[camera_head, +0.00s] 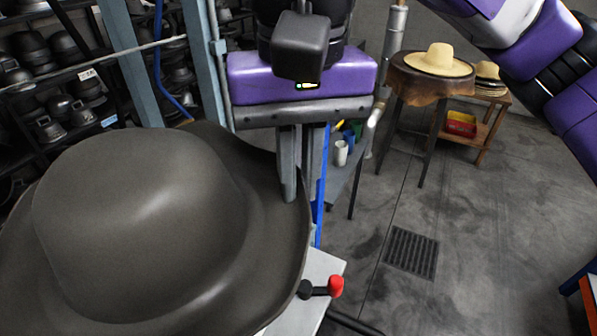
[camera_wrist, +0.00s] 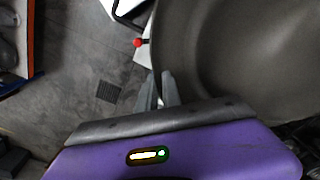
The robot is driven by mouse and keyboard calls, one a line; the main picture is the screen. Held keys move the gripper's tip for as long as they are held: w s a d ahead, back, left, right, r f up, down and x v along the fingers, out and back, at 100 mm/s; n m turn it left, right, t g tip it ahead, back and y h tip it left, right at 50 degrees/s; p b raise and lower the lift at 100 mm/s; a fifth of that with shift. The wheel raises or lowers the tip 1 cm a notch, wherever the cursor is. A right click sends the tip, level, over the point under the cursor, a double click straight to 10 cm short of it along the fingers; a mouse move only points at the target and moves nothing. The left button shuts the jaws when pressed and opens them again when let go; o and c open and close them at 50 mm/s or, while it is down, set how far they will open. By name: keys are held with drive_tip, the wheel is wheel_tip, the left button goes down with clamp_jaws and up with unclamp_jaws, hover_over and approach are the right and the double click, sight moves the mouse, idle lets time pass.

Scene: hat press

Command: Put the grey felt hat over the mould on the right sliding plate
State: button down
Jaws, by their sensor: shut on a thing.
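The grey felt hat (camera_head: 140,220) is large in the left half of the head view, crown up and brim spread out. My gripper (camera_head: 288,195) is shut on the right edge of its brim and holds it. In the wrist view the hat (camera_wrist: 240,50) fills the upper right, and my gripper (camera_wrist: 160,88) meets its brim edge at the left. A pale plate (camera_head: 318,275) with a red-knobbed lever (camera_head: 335,286) shows partly under the brim's right side. The mould is not visible; the hat covers that area. I cannot tell whether the hat touches anything below.
Shelves with dark metal moulds (camera_head: 60,110) stand at the back left, behind blue-grey posts (camera_head: 136,60). A straw hat (camera_head: 438,60) sits on a small table at the back right, with another stand beside it. The floor (camera_head: 470,220) at right is clear around a drain grate (camera_head: 411,252).

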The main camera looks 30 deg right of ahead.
drive_tip(key=shift+f+b, duration=0.8)
drive_tip(key=shift+f, duration=1.15)
drive_tip(key=shift+p, duration=0.4)
drive_tip(key=shift+f, duration=0.25)
drive_tip(key=c, duration=1.5)
unclamp_jaws()
drive_tip(key=shift+o, duration=0.2)
wheel_tip(320, 180, up, 8)
drive_tip(key=shift+f, duration=0.1)
